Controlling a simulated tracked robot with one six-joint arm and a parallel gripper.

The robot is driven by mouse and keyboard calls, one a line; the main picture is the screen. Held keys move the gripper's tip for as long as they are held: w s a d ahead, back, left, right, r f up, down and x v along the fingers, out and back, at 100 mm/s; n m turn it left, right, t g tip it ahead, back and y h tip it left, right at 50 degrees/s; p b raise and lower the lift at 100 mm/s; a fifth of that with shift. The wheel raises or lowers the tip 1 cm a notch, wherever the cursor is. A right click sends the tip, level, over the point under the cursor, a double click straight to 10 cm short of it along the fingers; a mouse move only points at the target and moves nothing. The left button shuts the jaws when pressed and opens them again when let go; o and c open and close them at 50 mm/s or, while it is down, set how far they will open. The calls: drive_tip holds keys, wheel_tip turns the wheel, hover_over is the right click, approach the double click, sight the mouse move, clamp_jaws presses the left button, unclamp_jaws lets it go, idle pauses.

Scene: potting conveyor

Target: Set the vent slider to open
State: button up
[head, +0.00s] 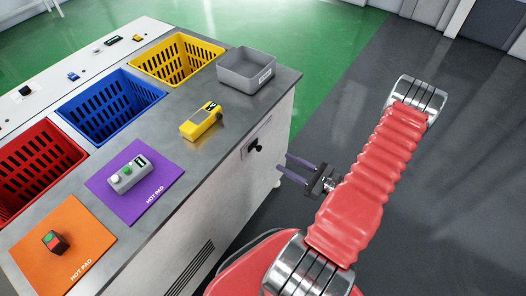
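A black handle (254,147) sits on a small plate on the side face of the metal cabinet, and it looks like the vent slider. The markings on its plate are too small to read, so I cannot tell its setting. My gripper (283,162) is just right of the handle, with its fingers pointing left toward the cabinet side. The two fingers are apart with nothing visible between them. A gap shows between the fingertips and the handle.
The cabinet top (225,150) holds a yellow device (199,124), a grey tray (238,72), a purple hot pad (155,207) with a grey button box (128,175), and an orange hot pad (85,255) with a small dark block (55,242). Red, blue and yellow baskets stand behind. Floor at right is clear.

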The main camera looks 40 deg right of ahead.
sight(257, 147)
drive_tip(key=x, duration=1)
drive_tip(key=shift+w+a, duration=0.2)
drive_tip(key=shift+w, duration=0.15)
drive_tip(key=shift+c, duration=0.5)
clamp_jaws()
